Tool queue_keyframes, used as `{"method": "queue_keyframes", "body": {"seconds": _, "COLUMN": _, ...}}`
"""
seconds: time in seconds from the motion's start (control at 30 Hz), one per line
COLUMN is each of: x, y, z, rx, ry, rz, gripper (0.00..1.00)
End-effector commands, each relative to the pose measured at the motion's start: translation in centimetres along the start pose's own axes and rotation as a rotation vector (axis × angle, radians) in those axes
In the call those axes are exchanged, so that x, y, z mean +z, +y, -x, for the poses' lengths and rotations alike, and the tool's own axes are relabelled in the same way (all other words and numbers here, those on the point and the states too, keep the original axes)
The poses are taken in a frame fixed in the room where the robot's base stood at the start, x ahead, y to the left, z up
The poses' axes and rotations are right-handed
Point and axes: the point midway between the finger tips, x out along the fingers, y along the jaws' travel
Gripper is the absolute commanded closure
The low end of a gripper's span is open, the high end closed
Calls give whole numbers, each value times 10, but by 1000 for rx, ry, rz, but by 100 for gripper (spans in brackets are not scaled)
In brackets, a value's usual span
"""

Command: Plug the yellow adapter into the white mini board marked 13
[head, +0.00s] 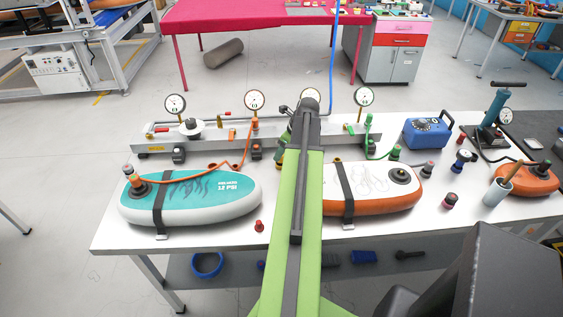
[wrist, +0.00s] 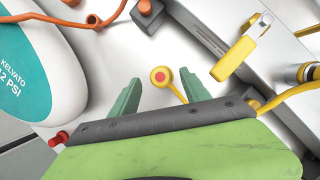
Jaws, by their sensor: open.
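In the wrist view, the yellow adapter (wrist: 158,74), a small round end with a red centre, is between the two green fingers of my gripper (wrist: 163,82). The fingers are apart, with space on both sides of it. A short yellow length runs from it under the gripper. In the head view my arm hides the gripper and adapter. A white board with an orange rim (head: 385,203) lies strapped on the bench right of my arm, with a round dark valve near its right end. I cannot read a 13 on any board.
A teal and white board (head: 222,207) marked 12 PSI lies left of my arm. Behind is a metal manifold (head: 215,138) with gauges. A yellow lever (wrist: 233,60) and yellow hose (wrist: 285,97) are right of the gripper. A red fitting (head: 259,226) stands at the front.

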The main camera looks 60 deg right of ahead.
Motion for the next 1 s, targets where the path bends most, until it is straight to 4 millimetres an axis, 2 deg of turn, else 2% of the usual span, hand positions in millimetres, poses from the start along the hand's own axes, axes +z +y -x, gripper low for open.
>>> {"method": "queue_keyframes", "body": {"seconds": 0.03, "x": -3, "y": -1, "z": -18, "rx": 0, "ry": 0, "rz": 1, "gripper": 45}}
{"method": "queue_keyframes", "body": {"seconds": 0.13, "x": -3, "y": -1, "z": -35, "rx": 0, "ry": 0, "rz": 1, "gripper": 45}}
{"method": "queue_keyframes", "body": {"seconds": 0.4, "x": 0, "y": -1, "z": -35, "rx": 0, "ry": 0, "rz": 1, "gripper": 45}}
{"method": "queue_keyframes", "body": {"seconds": 0.8, "x": 0, "y": 0, "z": -35, "rx": 1, "ry": 0, "rz": 2, "gripper": 97}}
{"method": "queue_keyframes", "body": {"seconds": 0.83, "x": 0, "y": 0, "z": -35, "rx": 1, "ry": 0, "rz": 2, "gripper": 100}}
{"method": "queue_keyframes", "body": {"seconds": 1.0, "x": 0, "y": 0, "z": -35, "rx": 1, "ry": 0, "rz": 2, "gripper": 100}}
